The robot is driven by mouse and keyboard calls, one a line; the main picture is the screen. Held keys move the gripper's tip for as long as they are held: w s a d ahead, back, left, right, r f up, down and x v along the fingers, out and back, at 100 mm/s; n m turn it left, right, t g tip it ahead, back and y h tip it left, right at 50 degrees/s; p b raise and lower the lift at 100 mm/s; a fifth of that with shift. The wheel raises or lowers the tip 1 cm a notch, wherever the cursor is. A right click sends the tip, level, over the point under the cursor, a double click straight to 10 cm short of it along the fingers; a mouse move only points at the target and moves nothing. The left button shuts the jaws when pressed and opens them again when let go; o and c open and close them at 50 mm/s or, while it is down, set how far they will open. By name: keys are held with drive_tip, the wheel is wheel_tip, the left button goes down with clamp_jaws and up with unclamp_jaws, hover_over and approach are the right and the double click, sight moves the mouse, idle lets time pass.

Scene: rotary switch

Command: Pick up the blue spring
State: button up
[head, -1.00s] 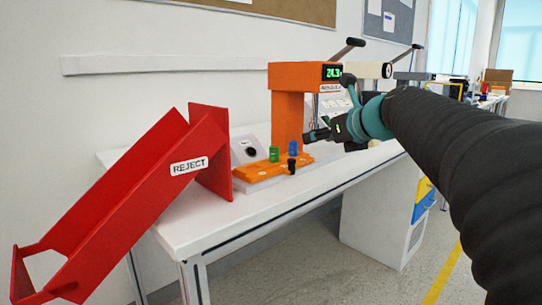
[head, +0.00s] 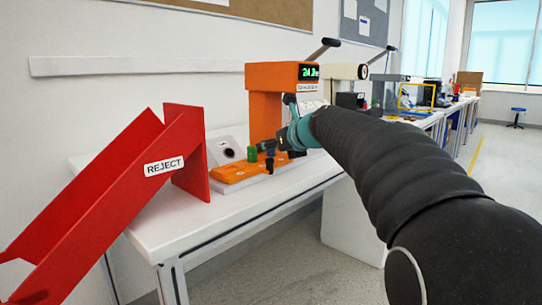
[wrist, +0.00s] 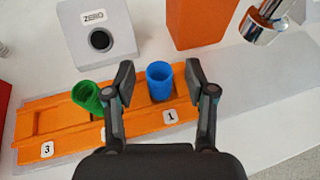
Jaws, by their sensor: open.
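The blue spring (wrist: 159,81) is a small blue cylinder standing on the orange tray (wrist: 62,150) near the label "1" in the wrist view. My gripper (wrist: 160,80) is open, with one finger on each side of the blue spring and a gap to it. It holds nothing. A green spring (wrist: 88,95) stands on the tray just left of my left finger.
A grey box labelled "ZERO" (wrist: 86,20) stands behind the tray. The orange press (head: 262,105) rises behind, with a metal tip (wrist: 263,22) at upper right in the wrist view. A red REJECT chute (head: 120,190) is at left. The white table (head: 165,230) front is bare.

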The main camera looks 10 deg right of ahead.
drive_tip(key=shift+w+a, duration=0.1)
drive_tip(key=shift+w, duration=0.15)
clamp_jaws()
drive_tip(key=shift+r+p, duration=0.35)
drive_tip(key=shift+r, duration=0.25)
drive_tip(key=r, duration=0.2)
drive_tip(key=d+r+p, duration=0.1)
drive_tip(key=shift+r+p, duration=0.3)
drive_tip(key=shift+r, duration=0.05)
drive_tip(key=d+r+p, duration=0.1)
drive_tip(key=d+r, duration=0.2)
drive_tip(key=d, duration=0.2)
drive_tip(key=s+d+r+p, duration=0.1)
drive_tip(key=d+r, duration=0.2)
drive_tip(key=d, duration=0.2)
drive_tip(key=shift+s+d, duration=0.15)
drive_tip(key=shift+d, duration=0.2)
